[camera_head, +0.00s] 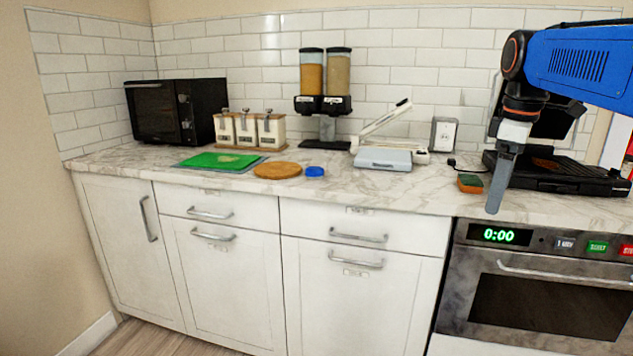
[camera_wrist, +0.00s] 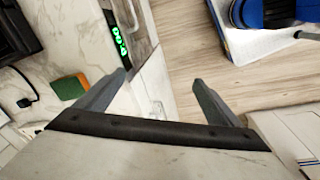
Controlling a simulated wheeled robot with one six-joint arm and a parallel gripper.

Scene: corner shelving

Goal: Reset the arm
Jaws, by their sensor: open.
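My gripper (camera_head: 494,208) hangs at the right of the head view, pointing down in front of the counter's front edge, above the oven. My blue arm link comes in from the right edge. In the wrist view the two grey fingers (camera_wrist: 161,84) stand wide apart with nothing between them. Cabinet front and wooden floor show beyond them.
The marble counter (camera_head: 400,189) holds a green-and-orange sponge (camera_head: 470,183), a black grill (camera_head: 560,172), a white slicer-like device (camera_head: 384,158), a blue lid-like item (camera_head: 315,171), a round wooden board (camera_head: 277,170) and a microwave (camera_head: 176,110). The oven (camera_head: 545,285) reads 0:00. Counter front is clear.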

